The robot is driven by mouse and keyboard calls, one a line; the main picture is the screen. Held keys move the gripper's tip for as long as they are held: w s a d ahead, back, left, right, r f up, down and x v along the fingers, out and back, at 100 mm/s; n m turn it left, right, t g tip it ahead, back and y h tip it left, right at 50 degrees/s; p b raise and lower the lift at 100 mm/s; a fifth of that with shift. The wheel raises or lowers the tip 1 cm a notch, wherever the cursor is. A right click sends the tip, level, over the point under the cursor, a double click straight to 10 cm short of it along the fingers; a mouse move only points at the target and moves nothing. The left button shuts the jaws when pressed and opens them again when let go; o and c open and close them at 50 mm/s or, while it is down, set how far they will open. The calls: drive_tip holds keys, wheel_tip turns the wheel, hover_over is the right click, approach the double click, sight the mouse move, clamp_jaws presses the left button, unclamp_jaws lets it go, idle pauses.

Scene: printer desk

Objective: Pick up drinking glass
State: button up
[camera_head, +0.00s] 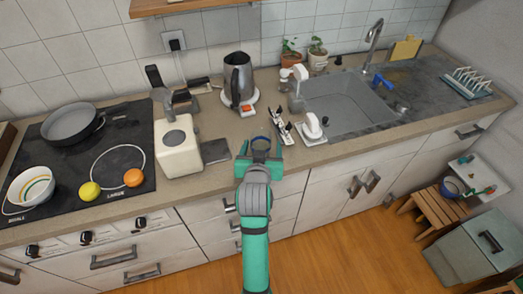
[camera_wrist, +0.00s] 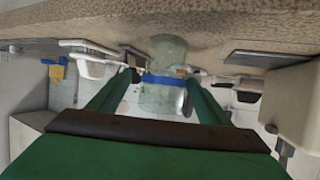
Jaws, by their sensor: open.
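The drinking glass (camera_wrist: 165,48) is clear, with a blue band around it. In the wrist view it stands between the two fingers of my open gripper (camera_wrist: 161,88), with the counter surface at the top of the picture. I cannot tell whether either finger touches it. In the head view my green gripper (camera_head: 260,160) is over the front of the counter. There the glass (camera_head: 261,141) shows only as a small bluish form at the fingers, mostly hidden by the gripper.
A cream block (camera_head: 180,150) and a dark flat object (camera_head: 215,152) are left of my gripper. A metal kettle (camera_head: 238,78) stands behind. White fittings (camera_head: 312,128) are close on the right, before the sink (camera_head: 345,100). The counter's front edge (camera_head: 205,186) is near.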

sight(262, 140)
drive_tip(key=shift+a+x, duration=0.15)
drive_tip(key=shift+x, duration=1.3)
drive_tip(key=shift+a+x, duration=0.15)
drive_tip(key=shift+x, duration=1.3)
drive_tip(key=c, duration=1.3)
